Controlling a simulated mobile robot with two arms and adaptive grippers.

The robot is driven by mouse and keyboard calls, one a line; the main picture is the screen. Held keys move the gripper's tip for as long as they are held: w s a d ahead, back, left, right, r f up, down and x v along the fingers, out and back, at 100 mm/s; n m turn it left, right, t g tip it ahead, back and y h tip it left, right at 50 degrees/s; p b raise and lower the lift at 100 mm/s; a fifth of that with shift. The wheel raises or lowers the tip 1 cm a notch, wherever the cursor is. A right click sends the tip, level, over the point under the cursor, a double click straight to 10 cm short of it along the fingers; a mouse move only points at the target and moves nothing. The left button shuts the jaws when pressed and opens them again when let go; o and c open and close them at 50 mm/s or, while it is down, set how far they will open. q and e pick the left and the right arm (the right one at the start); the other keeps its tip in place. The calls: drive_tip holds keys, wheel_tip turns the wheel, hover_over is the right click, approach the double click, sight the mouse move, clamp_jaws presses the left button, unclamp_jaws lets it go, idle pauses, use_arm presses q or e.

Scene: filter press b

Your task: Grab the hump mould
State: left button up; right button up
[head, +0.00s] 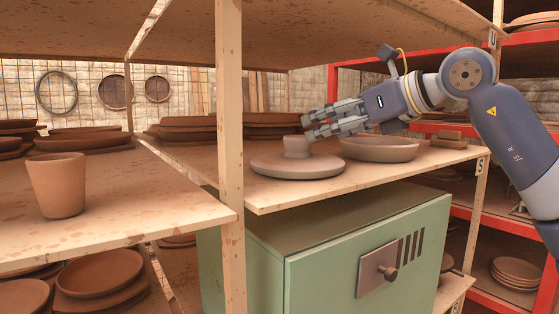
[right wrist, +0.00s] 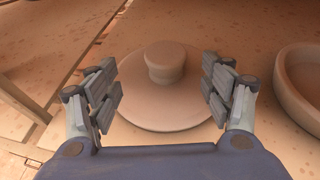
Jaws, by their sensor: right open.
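The hump mould (head: 297,163) is a wide, round clay disc with a short knob on top, lying on the wooden shelf right of the post. In the right wrist view the hump mould (right wrist: 165,78) lies ahead, its knob between the two fingers but farther away than the tips. My right gripper (head: 308,124) reaches in from the right, just above and beside the knob. In the right wrist view the right gripper (right wrist: 163,85) is open and empty; contact with the knob cannot be made out. My left gripper is not in view.
A shallow clay bowl (head: 380,149) stands close to the right of the mould. A wooden post (head: 229,120) rises at the shelf's left front. Stacked clay slabs (head: 187,130) lie behind. An upper shelf board (head: 330,40) hangs overhead. A green cabinet (head: 330,255) stands below.

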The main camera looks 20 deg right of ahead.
sight(298, 136)
drive_tip(key=shift+p+x, duration=0.4)
drive_tip(key=shift+x, duration=0.45)
drive_tip(key=shift+p+x, duration=0.35)
drive_tip(key=shift+x, duration=0.7)
drive_tip(key=p+x, duration=0.1)
drive_tip(key=x, duration=0.1)
drive_tip(key=p+x, duration=0.1)
drive_tip(key=x, duration=0.1)
drive_tip(key=shift+w+d+f+p, duration=0.15)
drive_tip(key=shift+w+d+p, duration=0.1)
drive_tip(key=shift+w+p, duration=0.1)
drive_tip(key=shift+w+a+f, duration=0.15)
drive_tip(key=shift+w, duration=0.1)
drive_tip(key=shift+w+a+f, duration=0.15)
drive_tip(key=shift+w+f, duration=0.05)
drive_tip(key=shift+w, duration=0.05)
drive_tip(key=shift+s, duration=0.1)
drive_tip(key=c, duration=1.6)
drive_tip(key=shift+r, duration=0.25)
clamp_jaws()
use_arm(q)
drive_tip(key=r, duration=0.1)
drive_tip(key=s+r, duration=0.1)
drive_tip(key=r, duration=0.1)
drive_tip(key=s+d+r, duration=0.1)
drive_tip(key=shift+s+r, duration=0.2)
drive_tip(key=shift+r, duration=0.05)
